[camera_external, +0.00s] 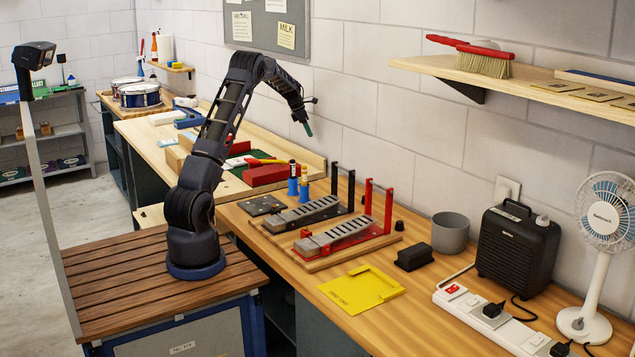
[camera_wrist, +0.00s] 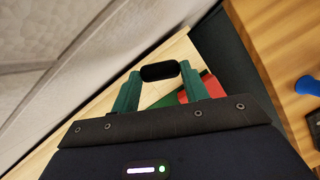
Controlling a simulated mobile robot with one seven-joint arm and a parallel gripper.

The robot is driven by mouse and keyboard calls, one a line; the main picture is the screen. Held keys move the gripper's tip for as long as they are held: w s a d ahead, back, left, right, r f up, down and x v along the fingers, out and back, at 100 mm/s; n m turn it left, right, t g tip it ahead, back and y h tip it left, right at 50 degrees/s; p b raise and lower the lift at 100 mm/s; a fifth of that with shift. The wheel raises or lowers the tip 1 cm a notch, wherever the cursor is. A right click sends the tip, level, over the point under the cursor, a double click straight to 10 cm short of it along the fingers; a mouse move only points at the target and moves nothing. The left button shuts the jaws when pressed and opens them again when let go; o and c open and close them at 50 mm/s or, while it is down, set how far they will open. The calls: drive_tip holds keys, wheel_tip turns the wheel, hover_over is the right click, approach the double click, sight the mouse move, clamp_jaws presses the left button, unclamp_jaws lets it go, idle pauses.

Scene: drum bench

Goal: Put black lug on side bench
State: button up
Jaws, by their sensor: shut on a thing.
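My gripper (camera_wrist: 160,84) has two green fingers, shut on the black lug (camera_wrist: 159,71), a small dark rounded piece held across the fingertips in the wrist view. In the external view my gripper (camera_external: 308,128) is raised in front of the wall, above the back right part of the pale wooden bench, which seems to be the side bench (camera_external: 143,133). The pale bench top also shows below the gripper in the wrist view (camera_wrist: 103,103).
A red box (camera_external: 268,174) and a green mat lie on the pale bench below my gripper. The main bench holds red and black clamp stands (camera_external: 388,210), blue bottles (camera_external: 304,186), a black block (camera_external: 414,256), a yellow tray (camera_external: 350,291) and a grey pot (camera_external: 450,232).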

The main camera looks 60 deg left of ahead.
drive_tip(key=d+f+m+g+h, duration=0.1)
drive_tip(key=d+f+m, duration=0.2)
drive_tip(key=d, duration=1.9)
drive_tip(key=d+f+m, duration=0.3)
drive_tip(key=d, duration=1.8)
drive_tip(key=s+d+r+m+g+h, duration=0.1)
drive_tip(key=s+d+r, duration=0.1)
drive_tip(key=d, duration=1.6)
drive_tip(key=s+d+r+m, duration=0.2)
drive_tip(key=s+d, duration=0.1)
drive_tip(key=d, duration=1.5)
wheel_tip(320, 180, up, 8)
drive_tip(key=m+g, duration=0.2)
drive_tip(key=m, duration=0.2)
hover_over(432, 342)
drive_tip(key=a, duration=0.1)
drive_tip(key=f, duration=1.9)
drive_tip(key=shift+w+a+f, duration=0.1)
drive_tip(key=shift+a+f, duration=0.05)
drive_tip(key=shift+a, duration=0.05)
drive_tip(key=shift+f, duration=0.15)
